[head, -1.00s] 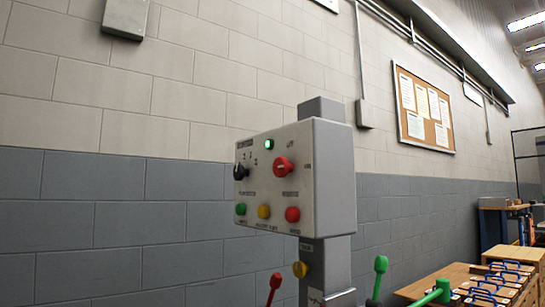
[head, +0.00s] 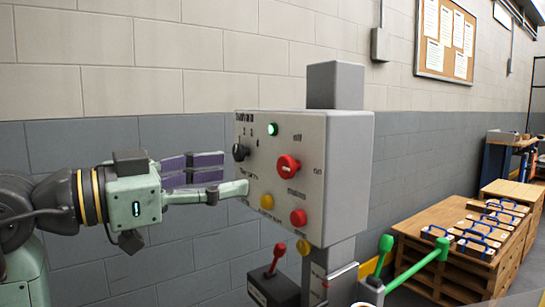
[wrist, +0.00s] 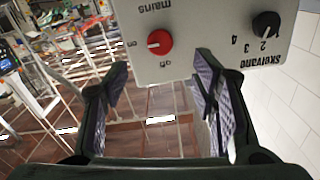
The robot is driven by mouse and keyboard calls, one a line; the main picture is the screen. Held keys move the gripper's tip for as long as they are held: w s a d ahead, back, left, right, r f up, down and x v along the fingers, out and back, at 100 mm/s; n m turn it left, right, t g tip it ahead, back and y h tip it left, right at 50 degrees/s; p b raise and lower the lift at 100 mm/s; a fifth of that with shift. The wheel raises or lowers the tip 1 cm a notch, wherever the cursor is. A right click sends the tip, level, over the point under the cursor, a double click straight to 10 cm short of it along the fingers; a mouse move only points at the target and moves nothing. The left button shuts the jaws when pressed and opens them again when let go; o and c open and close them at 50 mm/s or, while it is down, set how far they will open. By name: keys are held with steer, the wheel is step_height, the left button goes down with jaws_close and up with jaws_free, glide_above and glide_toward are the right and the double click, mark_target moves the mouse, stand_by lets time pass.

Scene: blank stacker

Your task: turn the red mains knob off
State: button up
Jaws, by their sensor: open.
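The red mains knob (head: 288,167) is on the front of a grey control box, with "off" printed above it and "on" to its right. It also shows in the wrist view (wrist: 159,42), upside down, where its white mark appears to point toward "on". My gripper (head: 234,175) comes in from the left in front of the panel, its fingers apart and empty. In the wrist view my gripper (wrist: 160,72) has a finger on each side, with the knob beyond the gap between the tips. I see no contact with the knob.
The black selector knob (head: 240,152), green lamp (head: 272,129), yellow button (head: 267,201) and red button (head: 298,217) share the panel. Levers with red (head: 280,248) and green (head: 386,243) grips stand below. Wooden pallets (head: 440,250) lie to the right; a block wall is behind.

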mark_target(283, 167)
steer(key=p+x, duration=0.1)
steer(key=x, duration=0.8)
steer(key=shift+w+d, duration=0.15)
steer(key=shift+d, duration=0.05)
steer(key=c, duration=1.2)
steer(key=shift+o, duration=0.2)
